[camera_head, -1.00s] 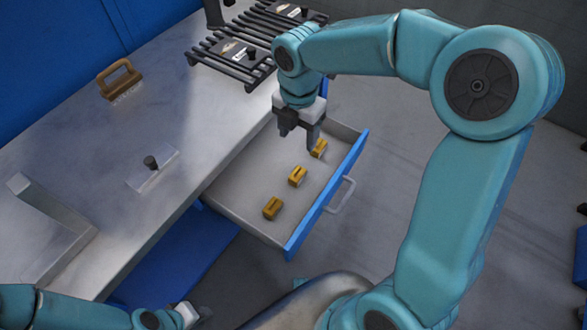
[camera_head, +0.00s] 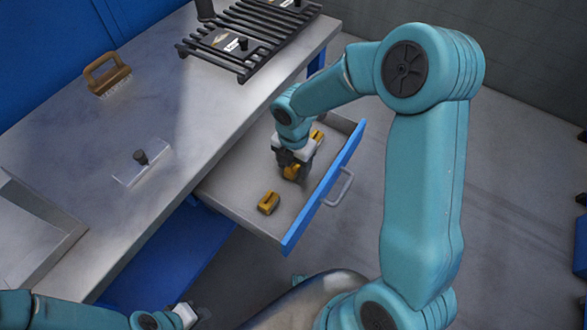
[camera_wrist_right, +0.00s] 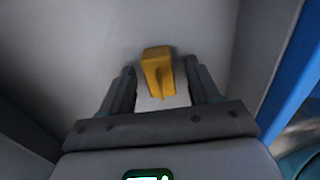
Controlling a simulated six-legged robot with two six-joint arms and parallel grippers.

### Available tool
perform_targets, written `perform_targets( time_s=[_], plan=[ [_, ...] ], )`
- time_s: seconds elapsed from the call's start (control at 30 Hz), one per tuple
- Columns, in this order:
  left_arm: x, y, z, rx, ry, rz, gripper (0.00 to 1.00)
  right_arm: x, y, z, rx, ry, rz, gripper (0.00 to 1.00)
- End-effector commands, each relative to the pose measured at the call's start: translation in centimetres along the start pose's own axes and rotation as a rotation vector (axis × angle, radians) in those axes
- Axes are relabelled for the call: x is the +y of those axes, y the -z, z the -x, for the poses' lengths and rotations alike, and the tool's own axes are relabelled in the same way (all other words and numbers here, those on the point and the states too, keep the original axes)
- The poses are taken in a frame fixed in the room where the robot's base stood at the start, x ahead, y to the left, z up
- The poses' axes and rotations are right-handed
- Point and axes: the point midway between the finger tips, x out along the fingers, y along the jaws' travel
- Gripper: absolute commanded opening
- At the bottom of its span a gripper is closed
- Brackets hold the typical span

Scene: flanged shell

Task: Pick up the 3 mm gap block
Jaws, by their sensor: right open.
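Several yellow gap blocks lie in the open drawer; I cannot read which is the 3 mm one. In the head view the middle block (camera_head: 292,172) is partly hidden by my right gripper (camera_head: 291,174), which is down over it. In the right wrist view this block (camera_wrist_right: 158,73) stands between and just beyond the two open fingers (camera_wrist_right: 158,92), with gaps at both sides. Another block (camera_head: 268,203) lies nearer the front, and a third (camera_head: 317,136) lies toward the back, partly hidden by my arm. My left gripper (camera_head: 190,317) is at the bottom edge, its fingers unclear.
The drawer (camera_head: 235,208) has a blue front with a handle (camera_head: 340,188). Its walls stand around the blocks. On the bench are a brush (camera_head: 108,76), a plate with a black knob (camera_head: 142,165) and a slatted rack (camera_head: 225,50).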

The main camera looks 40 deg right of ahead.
Motion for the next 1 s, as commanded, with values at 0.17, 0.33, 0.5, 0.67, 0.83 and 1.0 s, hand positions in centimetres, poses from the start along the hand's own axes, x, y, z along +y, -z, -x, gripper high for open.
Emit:
perform_targets(
  time_s=[0.17, 0.33, 0.5, 0.67, 0.83, 1.0],
  plan=[
    [0.0, 0.0, 0.0, 0.000, 0.000, 0.000, 0.23, 0.1, 0.0, -0.2, 0.000, -0.001, 0.000, 0.62],
    [0.0, 0.0, 0.0, 0.000, 0.000, 0.000, 0.23, 0.1, 0.0, -0.2, 0.000, 0.000, 0.000, 0.29],
    [0.0, 0.0, 0.0, 0.000, 0.000, 0.000, 0.23, 0.0, 0.0, -0.2, 0.000, 0.000, 0.000, 0.00],
    [0.0, 0.0, 0.0, 0.000, 0.000, 0.000, 0.23, 0.0, 0.0, -0.2, 0.000, 0.000, 0.000, 0.00],
    [0.1, 0.0, 0.1, 0.000, 0.000, 0.000, 0.23, 0.1, 0.0, 0.4, -0.001, -0.002, 0.000, 0.00],
    [0.2, 0.0, 0.7, 0.000, 0.000, 0.000, 0.23, 0.1, -0.1, 2.8, -0.003, -0.004, -0.002, 0.00]
  ],
)
